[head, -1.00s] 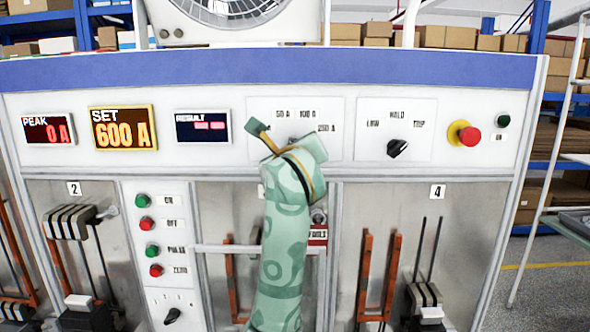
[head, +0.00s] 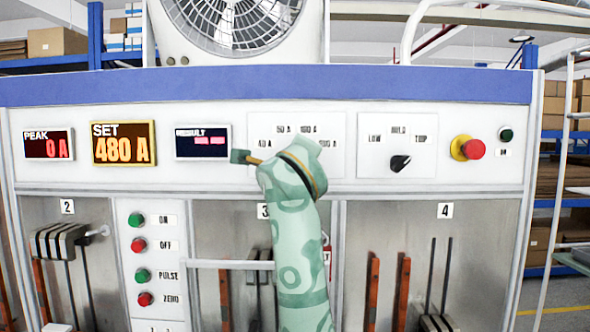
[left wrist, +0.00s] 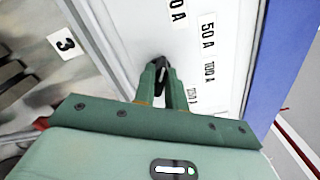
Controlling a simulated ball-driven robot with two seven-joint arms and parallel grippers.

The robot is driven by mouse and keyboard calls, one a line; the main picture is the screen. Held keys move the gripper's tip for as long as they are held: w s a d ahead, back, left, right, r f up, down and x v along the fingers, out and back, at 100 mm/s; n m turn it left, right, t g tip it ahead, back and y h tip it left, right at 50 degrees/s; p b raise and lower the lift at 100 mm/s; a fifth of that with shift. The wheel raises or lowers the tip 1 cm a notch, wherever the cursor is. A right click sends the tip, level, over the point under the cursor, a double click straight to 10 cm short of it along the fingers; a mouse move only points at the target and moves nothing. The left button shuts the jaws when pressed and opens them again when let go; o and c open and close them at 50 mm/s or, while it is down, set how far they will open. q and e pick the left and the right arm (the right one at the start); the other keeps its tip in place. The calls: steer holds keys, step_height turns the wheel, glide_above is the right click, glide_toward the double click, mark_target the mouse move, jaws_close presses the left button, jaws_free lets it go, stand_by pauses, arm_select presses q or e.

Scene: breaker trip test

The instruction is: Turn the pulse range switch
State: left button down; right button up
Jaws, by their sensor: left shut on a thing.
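The pulse range switch is a small black knob (left wrist: 160,70), seen in the left wrist view between the fingertips of my left gripper (left wrist: 163,82). The gripper is shut on it. In the head view my left gripper (head: 290,165) covers the knob, on the panel plate (head: 338,122) with several ampere labels. In the left wrist view, labels such as 50 A (left wrist: 208,37) lie to the right of the knob. The SET display (head: 123,143) reads 480 A. My right gripper is not in view.
A second black knob (head: 400,163) with LOW, HOLD and TRIP labels sits to the right. Further right is a red button on a yellow base (head: 468,148). Green and red buttons (head: 138,245) line the lower left. A grey bar (head: 230,264) crosses the bay below.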

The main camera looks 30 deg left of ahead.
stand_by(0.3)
arm_select(q)
steer(key=c, duration=1.4)
jaws_free()
steer(key=shift+c, duration=0.2)
steer(key=shift+s, duration=0.15)
steer(key=b+v, duration=0.1)
steer(key=v, duration=1.5)
steer(key=shift+d+b, duration=0.2)
steer(key=shift+b, duration=0.2)
steer(key=shift+f, duration=0.1)
